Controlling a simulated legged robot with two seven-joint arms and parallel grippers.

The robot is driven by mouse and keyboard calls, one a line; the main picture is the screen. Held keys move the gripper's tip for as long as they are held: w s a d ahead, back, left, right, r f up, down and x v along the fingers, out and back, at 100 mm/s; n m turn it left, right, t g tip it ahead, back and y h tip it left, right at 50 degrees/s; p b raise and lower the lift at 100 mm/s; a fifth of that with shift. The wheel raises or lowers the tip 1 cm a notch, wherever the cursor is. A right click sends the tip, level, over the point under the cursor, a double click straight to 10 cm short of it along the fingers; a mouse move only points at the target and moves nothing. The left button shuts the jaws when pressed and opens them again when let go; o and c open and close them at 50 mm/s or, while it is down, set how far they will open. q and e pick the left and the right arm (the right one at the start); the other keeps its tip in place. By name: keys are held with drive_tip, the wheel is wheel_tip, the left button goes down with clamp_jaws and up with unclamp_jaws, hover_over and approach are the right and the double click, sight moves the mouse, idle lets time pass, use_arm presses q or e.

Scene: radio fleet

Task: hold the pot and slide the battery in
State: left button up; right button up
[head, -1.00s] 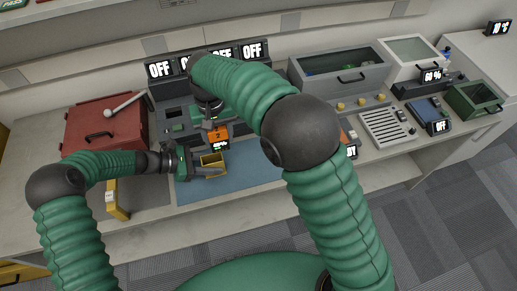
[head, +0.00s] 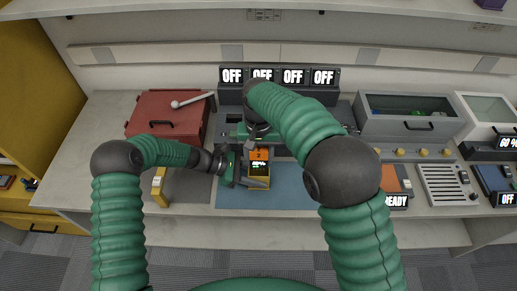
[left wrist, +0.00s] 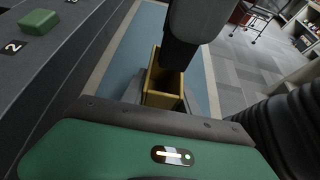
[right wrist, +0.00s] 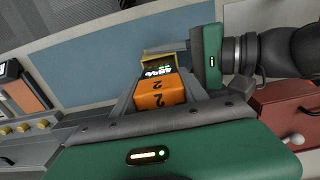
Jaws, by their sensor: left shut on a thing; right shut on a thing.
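The pot is a small yellow open-topped box (head: 259,184) above the blue mat. My left gripper (head: 241,170) is shut on it from the left. The battery is an orange block (head: 258,154) marked 2, with a lit percent display.
A blue mat (head: 295,190) lies under the grippers. A red box (head: 168,118) with a handle stands at the left. Several OFF displays (head: 292,76) line the back. A grey bin (head: 410,125) and a slotted panel (head: 440,185) stand at the right. A yellow block (head: 158,187) is at front left.

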sight(260, 149)
drive_tip(key=shift+f, duration=0.75)
drive_tip(key=shift+f, duration=2.3)
idle(0.5)
drive_tip(key=o, duration=1.2)
use_arm(q)
drive_tip(key=shift+d, duration=0.15)
use_arm(e)
drive_tip(key=o, duration=0.4)
drive_tip(key=shift+s, duration=0.1)
use_arm(q)
drive_tip(key=shift+s, duration=0.1)
use_arm(e)
drive_tip(key=shift+a+r, duration=0.1)
drive_tip(key=shift+r, duration=0.15)
drive_tip(key=r, duration=1.1)
drive_tip(key=shift+d+r, duration=0.25)
